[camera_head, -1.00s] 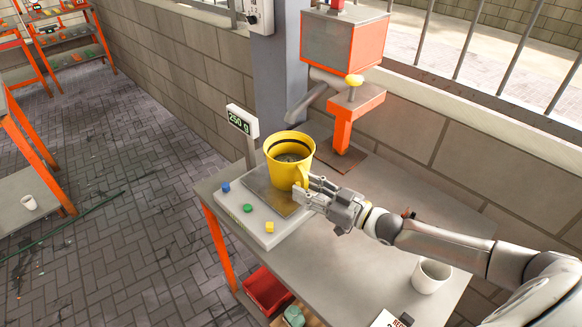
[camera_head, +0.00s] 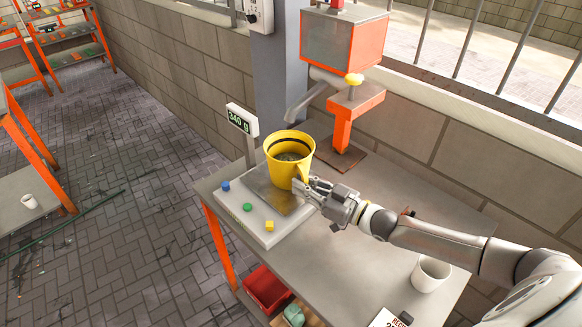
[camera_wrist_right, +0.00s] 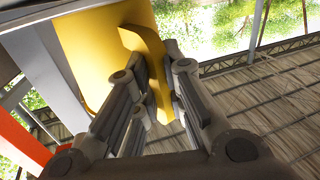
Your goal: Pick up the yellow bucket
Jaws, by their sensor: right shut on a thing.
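The yellow bucket (camera_head: 284,171) has a dark stripe inside its rim and grey contents. It stands upright on the metal plate of the scale (camera_head: 262,222), whose display (camera_head: 239,120) reads 340 g. My right gripper (camera_head: 302,187) is at the bucket's right side, shut on its handle. In the right wrist view, the yellow handle (camera_wrist_right: 148,60) passes between the fingers of my right gripper (camera_wrist_right: 160,88), with the bucket wall (camera_wrist_right: 90,40) behind it. My left gripper is not in view.
An orange and grey dispenser (camera_head: 340,40) with a spout stands just behind the bucket. A white cup (camera_head: 430,273) stands at the table's front right. A red bin (camera_head: 267,288) is below the table edge. The table (camera_head: 345,255) is clear between scale and cup.

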